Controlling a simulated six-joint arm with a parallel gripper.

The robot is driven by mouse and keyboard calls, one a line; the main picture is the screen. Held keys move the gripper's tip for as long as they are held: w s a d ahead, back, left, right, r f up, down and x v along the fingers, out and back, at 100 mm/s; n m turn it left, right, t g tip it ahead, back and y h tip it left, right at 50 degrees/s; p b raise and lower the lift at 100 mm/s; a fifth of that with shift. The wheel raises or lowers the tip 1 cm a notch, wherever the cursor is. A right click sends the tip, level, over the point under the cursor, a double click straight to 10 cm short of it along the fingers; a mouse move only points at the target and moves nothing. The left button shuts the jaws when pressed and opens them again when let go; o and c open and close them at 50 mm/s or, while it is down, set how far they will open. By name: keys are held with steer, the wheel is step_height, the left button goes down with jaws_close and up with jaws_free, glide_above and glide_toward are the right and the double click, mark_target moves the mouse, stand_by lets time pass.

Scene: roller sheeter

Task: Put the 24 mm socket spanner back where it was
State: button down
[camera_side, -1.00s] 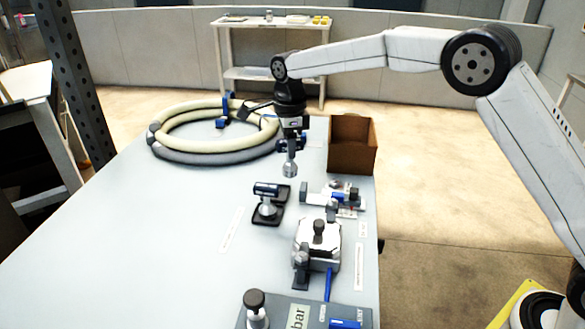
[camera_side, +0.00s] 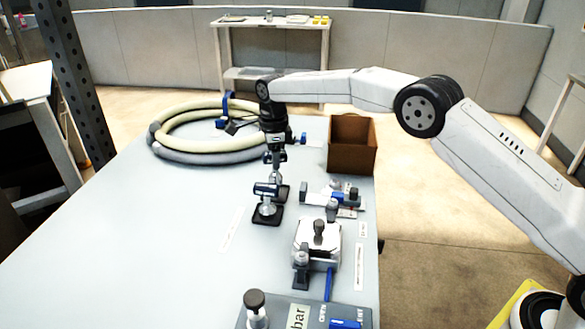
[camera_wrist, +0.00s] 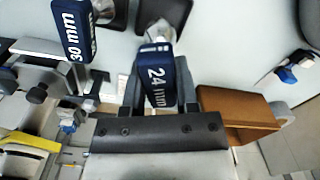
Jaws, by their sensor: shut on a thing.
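The 24 mm socket spanner has a dark blue handle with white lettering (camera_wrist: 158,78) in the wrist view, and a metal shaft beyond it. My gripper (camera_side: 275,150) is shut on this handle, with a finger on either side. In the side view the spanner's metal shaft (camera_side: 276,173) points down, roughly upright, just behind the 30 mm spanner. A black holder base (camera_wrist: 190,18) lies at the far end of the shaft. I cannot tell whether the socket touches this base. The 30 mm spanner (camera_side: 266,189) stands in its own black holder, beside mine in the wrist view (camera_wrist: 72,30).
A brown open box (camera_side: 352,158) stands right of my gripper. A coiled cream and grey hose (camera_side: 170,148) lies behind left. Metal fixtures (camera_side: 318,240) stand along the right side of the table (camera_side: 150,250). The table's left front is clear.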

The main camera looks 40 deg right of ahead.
mark_target(274, 173)
steer(key=shift+w+f, duration=0.2)
steer(key=shift+f, duration=1.55)
steer(key=shift+f, duration=0.1)
steer(key=shift+c, duration=1.8)
jaws_free()
steer(key=shift+f, duration=0.1)
step_height(274, 173, up, 12)
steer(key=shift+r, duration=0.2)
